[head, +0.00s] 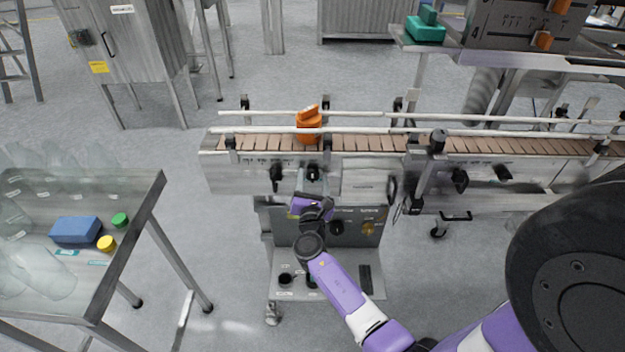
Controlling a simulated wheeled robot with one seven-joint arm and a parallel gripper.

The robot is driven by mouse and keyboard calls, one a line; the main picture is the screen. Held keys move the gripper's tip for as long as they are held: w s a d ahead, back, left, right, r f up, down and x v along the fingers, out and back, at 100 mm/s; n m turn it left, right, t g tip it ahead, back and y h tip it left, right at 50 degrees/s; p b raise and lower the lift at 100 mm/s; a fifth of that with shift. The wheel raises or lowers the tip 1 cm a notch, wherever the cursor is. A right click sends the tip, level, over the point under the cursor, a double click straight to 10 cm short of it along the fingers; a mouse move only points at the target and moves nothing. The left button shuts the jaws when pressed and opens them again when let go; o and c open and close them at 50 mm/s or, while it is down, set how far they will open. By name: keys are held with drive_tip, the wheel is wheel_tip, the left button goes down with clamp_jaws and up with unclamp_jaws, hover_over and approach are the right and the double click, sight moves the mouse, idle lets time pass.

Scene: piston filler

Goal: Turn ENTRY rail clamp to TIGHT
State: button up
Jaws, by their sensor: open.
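The conveyor (370,145) runs across the middle, with white guide rails (360,117) above its brown slatted belt. A black clamp knob (276,173) sits on its front side near the left end. Another small dark fitting (312,171) is just to its right, directly beyond my gripper. Labels are too small to read, so I cannot tell which one is the ENTRY clamp or how it is set. My gripper (313,188) is open in front of the conveyor's left section, at the end of my purple arm. Its fingertips are small, and contact with the fitting cannot be told.
An orange object (308,125) stands on the belt between the rails. A control panel (368,229) is below the conveyor, partly behind my arm. More black knobs (460,180) are farther right. A table (128,262) with a blue block stands at left. Floor between is clear.

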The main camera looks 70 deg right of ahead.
drive_tip(key=shift+c, duration=0.5)
clamp_jaws()
drive_tip(key=shift+f+m+b, duration=0.1)
drive_tip(key=shift+m+b, duration=0.3)
drive_tip(key=shift+b, duration=0.05)
drive_tip(key=m+b, duration=0.2)
drive_tip(key=m, duration=0.1)
drive_tip(key=shift+f+b, duration=0.1)
drive_tip(key=shift+b, duration=0.3)
drive_tip(key=m+b, duration=0.4)
drive_tip(key=m, duration=0.1)
drive_tip(key=shift+b, duration=0.4)
drive_tip(key=m+b, duration=0.4)
drive_tip(key=m, duration=0.1)
drive_tip(key=shift+f, duration=0.1)
drive_tip(key=m+b, duration=0.3)
drive_tip(key=m, duration=0.1)
drive_tip(key=shift+s+b, duration=0.1)
drive_tip(key=shift+b, duration=0.25)
